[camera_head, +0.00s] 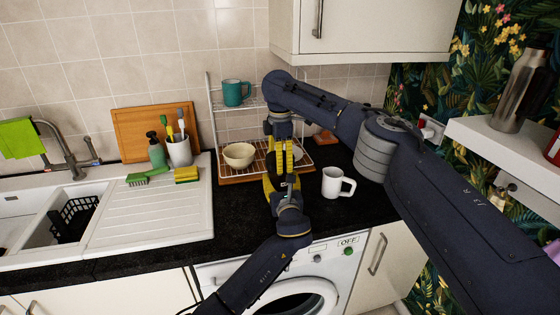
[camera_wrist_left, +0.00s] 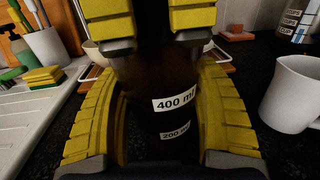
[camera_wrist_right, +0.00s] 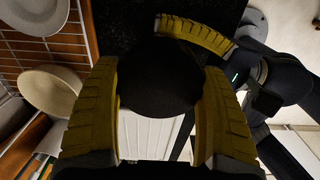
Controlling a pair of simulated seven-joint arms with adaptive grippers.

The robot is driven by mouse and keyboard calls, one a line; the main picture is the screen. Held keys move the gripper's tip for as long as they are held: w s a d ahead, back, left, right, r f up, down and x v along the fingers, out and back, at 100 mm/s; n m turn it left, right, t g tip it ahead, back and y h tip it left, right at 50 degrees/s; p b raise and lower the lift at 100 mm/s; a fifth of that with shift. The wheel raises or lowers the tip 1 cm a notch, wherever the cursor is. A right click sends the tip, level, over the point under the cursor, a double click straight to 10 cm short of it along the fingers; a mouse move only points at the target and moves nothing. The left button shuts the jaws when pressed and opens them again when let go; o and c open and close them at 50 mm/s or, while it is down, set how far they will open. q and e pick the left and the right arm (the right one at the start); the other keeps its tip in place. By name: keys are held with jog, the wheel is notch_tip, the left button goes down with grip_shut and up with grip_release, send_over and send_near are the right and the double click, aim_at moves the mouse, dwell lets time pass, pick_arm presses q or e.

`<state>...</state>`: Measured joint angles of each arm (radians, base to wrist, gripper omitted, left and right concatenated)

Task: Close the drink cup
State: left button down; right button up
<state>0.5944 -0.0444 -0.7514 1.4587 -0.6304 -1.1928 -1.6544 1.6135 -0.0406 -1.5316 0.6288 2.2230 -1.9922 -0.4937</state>
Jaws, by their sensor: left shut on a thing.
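A dark cup marked 400 ml and 200 ml (camera_wrist_left: 172,103) stands upright between the yellow fingers of my left gripper (camera_wrist_left: 160,105), which is shut on it. In the head view my left gripper (camera_head: 281,188) is above the counter in front of the rack. My right gripper (camera_head: 283,165) points down from directly above. Its two fingers lie on either side of a dark round top (camera_wrist_right: 160,78) in the right wrist view; whether they press on it is unclear. I cannot tell whether this is a separate lid or the cup's top, and the seam is hidden.
A white mug (camera_head: 335,183) stands on the black counter to the right. A wire rack (camera_head: 219,118) behind holds a cream bowl (camera_head: 238,155) and a teal mug (camera_head: 234,93). A sponge (camera_head: 187,175) and brush lie on the drainer to the left.

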jog(key=c, duration=0.6)
jog(key=m, duration=0.6)
jog(key=shift+m, duration=0.3)
jog(key=o, duration=1.3)
jog(key=shift+o, duration=0.2)
jog(key=shift+r, duration=0.1)
jog(key=shift+r, duration=2.2)
